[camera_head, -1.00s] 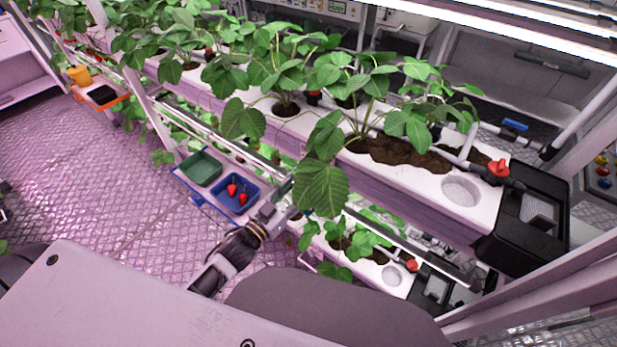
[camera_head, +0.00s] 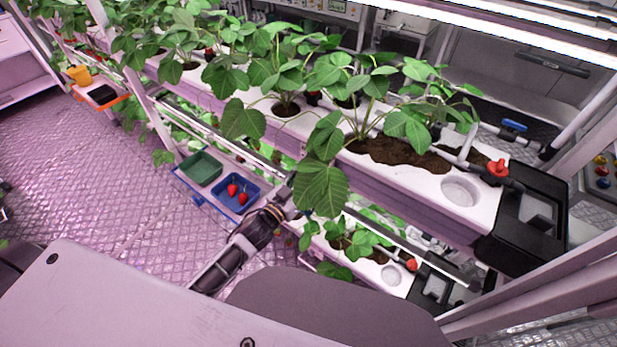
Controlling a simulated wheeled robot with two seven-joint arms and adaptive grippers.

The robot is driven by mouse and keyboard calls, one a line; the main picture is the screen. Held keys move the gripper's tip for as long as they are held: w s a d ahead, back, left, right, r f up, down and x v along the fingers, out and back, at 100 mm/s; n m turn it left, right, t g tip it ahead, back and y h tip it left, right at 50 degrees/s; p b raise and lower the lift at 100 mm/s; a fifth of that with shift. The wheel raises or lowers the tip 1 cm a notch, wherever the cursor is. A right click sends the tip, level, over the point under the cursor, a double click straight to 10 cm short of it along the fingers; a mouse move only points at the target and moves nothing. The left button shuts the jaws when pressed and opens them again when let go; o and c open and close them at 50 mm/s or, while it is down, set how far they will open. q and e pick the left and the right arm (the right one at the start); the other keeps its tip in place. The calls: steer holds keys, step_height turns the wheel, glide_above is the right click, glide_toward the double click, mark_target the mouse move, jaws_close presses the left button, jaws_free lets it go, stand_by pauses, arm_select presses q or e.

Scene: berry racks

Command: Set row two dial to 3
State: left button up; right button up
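A red dial-like valve (camera_head: 498,169) sits on the pipe at the right end of the upper planter row. A second red knob (camera_head: 411,265) shows at the right end of the lower row. I see no readable numbers on either, and cannot tell which one is row two's dial. My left gripper (camera_head: 287,189) is at the upper row's front edge, far left of both red knobs. Strawberry leaves partly hide it, so its fingers do not show clearly. My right gripper is not in view.
The upper white planter (camera_head: 470,212) carries leafy plants. A blue tray (camera_head: 251,183) with red strawberries and a green tray (camera_head: 200,166) hang beside my arm. A black box (camera_head: 553,188) closes the upper row's right end. The floor at left is clear.

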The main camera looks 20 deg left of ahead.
arm_select(q)
steer(key=shift+w, duration=0.15)
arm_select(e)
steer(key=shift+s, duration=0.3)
arm_select(q)
steer(key=c, duration=1)
jaws_close()
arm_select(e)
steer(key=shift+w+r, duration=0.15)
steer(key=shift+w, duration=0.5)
